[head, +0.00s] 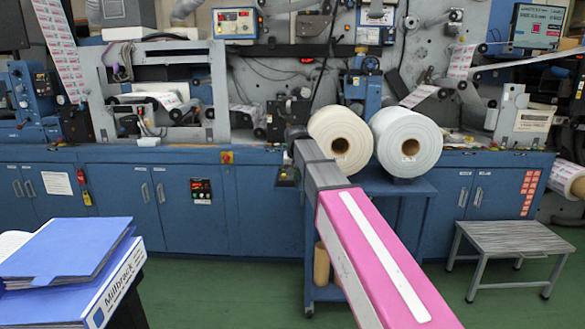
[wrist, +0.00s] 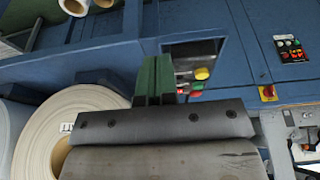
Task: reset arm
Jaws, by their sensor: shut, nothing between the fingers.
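My arm, pink and grey, reaches forward from the lower right in the head view, its dark far end (head: 297,133) just left of the paper rolls. My gripper (wrist: 156,66) shows in the wrist view as two green fingers side by side, shut, with nothing between them. Its fingers point towards the blue cabinet front (wrist: 110,50), beside a recessed control panel (wrist: 186,62) with yellow and red buttons. In the head view the fingers cannot be made out clearly.
Two large white rolls (head: 341,141) (head: 407,142) stand on a blue cart (head: 398,188) close right of my arm; one roll (wrist: 62,125) shows near the gripper. Blue folders (head: 66,250) lie front left. A grey step stool (head: 510,240) stands right. Green floor (head: 220,290) is open left of my arm.

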